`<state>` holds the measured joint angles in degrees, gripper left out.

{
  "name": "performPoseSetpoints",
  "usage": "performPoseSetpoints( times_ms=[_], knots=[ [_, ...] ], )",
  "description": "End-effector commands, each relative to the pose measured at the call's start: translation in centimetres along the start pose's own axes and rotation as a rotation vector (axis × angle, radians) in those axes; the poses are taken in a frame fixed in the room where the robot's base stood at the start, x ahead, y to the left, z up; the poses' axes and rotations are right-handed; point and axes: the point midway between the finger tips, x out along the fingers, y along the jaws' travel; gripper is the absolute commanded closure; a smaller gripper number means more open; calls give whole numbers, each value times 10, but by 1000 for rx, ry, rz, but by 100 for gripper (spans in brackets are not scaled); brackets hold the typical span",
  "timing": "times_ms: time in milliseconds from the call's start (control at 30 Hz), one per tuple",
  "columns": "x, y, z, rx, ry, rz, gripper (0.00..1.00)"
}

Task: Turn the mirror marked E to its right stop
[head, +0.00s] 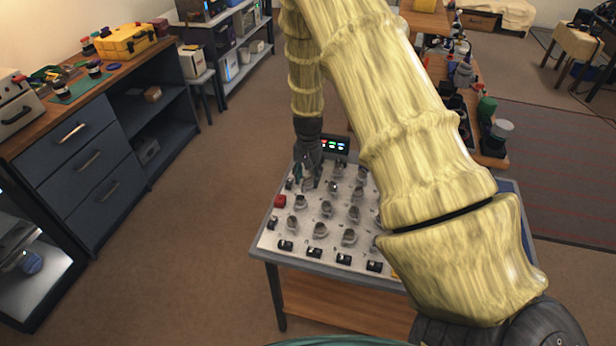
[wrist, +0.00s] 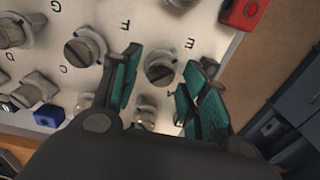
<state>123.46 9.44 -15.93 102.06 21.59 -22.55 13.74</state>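The mirror marked E (wrist: 160,68) is a round grey mount with a dark slotted face, and the letter E is printed beside it on the pale panel. My gripper (wrist: 163,88) is open in the wrist view, its teal-padded fingers on either side of and just below this mount. I cannot tell whether either pad touches it. In the head view my gripper (head: 308,180) points down at the panel's back left corner, and the mount is not clearly visible there.
Similar mounts stand close by, including the one marked F (wrist: 84,48). A red block (wrist: 243,12) sits at the panel edge. The panel (head: 270,238) lies on a small table, with a lit display box (head: 333,145) behind. Cabinets (head: 85,150) stand to the left.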

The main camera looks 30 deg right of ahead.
Motion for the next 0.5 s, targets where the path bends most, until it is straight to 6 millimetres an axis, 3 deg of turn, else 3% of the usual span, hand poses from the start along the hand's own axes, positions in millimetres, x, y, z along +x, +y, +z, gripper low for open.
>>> performPoseSetpoints(
  times_ms=[300, 500],
  knots=[
    [0, 0, 1, -1, -2, 0, 52],
    [-18, -1, 0, -1, -1, -1, 52]
  ],
)
